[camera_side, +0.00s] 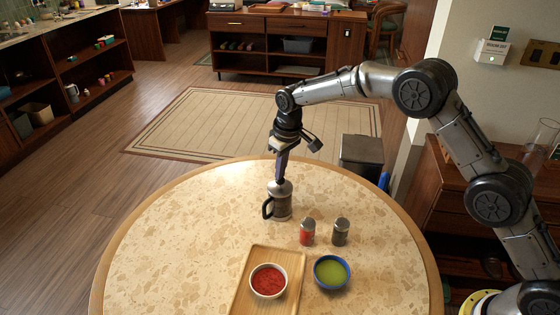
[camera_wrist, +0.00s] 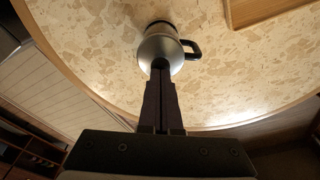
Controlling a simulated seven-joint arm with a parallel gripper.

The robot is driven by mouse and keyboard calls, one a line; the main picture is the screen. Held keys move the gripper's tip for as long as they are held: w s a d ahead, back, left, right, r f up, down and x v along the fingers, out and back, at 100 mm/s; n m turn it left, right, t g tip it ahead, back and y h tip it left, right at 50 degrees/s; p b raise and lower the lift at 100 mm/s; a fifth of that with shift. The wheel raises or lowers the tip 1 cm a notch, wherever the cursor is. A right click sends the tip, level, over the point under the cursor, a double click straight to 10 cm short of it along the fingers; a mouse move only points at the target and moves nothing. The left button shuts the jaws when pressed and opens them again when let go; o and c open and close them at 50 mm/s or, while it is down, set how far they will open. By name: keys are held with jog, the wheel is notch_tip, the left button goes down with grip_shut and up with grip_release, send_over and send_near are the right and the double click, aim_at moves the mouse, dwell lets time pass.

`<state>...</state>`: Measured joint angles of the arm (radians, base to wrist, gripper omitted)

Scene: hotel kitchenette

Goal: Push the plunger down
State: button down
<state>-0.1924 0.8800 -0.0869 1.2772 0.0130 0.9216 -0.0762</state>
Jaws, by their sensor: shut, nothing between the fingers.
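A French press (camera_side: 283,203) with a metal lid and a black handle on its left stands upright near the far side of the round table. Its lid also shows in the wrist view (camera_wrist: 152,47), with the handle to the right. My gripper (camera_side: 280,180) is directly above the press, pointing down, with its fingertips at the top of the lid. In the wrist view my gripper (camera_wrist: 161,66) is shut, its fingers side by side over the lid's middle. The plunger knob is hidden by the fingertips, and I cannot tell whether they touch it.
The round table (camera_side: 160,240) has free room left of the press. A red-filled shaker (camera_side: 307,233) and a dark shaker (camera_side: 341,232) stand to its right. In front are a wooden tray (camera_side: 247,283), a bowl of red food (camera_side: 268,281) and a blue bowl of green food (camera_side: 331,272).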

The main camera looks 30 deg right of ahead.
jog(key=shift+f, duration=0.35)
jog(key=shift+r, duration=2.6)
